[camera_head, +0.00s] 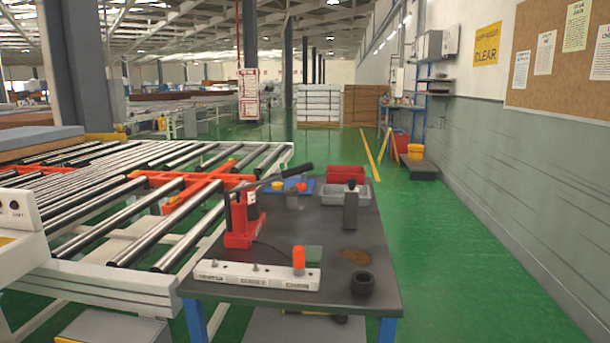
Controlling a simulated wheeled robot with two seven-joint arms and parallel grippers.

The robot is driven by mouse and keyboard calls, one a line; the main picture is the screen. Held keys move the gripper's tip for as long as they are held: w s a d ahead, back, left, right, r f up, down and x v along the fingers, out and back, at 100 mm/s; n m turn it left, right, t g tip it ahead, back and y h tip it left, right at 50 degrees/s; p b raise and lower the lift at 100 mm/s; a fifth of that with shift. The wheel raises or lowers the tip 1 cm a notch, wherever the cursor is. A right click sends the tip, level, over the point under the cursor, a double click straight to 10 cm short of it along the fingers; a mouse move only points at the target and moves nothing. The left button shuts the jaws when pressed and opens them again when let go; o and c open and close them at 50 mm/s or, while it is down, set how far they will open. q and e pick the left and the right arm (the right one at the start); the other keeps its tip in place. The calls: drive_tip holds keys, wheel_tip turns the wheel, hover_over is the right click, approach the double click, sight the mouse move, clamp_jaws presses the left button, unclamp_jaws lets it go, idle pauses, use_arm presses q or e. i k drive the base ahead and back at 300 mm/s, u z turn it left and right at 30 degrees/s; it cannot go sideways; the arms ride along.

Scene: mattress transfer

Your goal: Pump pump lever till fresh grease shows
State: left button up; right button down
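A red hand pump (244,228) stands on the dark top of a small table (345,222). Its grey pump lever (275,179) slants up to the right and ends in a black grip. A white labelled block (258,274) with small fittings on top lies along the table's front edge. An orange cylinder (299,260) stands at its right part. The labels are too small to read surely. I cannot make out fresh grease at the fittings. Neither of my grippers is in view.
A roller conveyor (130,195) adjoins at left. Green floor (450,270) is clear at right.

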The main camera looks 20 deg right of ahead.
sight(309, 166)
drive_tip(key=u, duration=0.75)
drive_tip(key=i, duration=0.6)
drive_tip(key=z, duration=1.25)
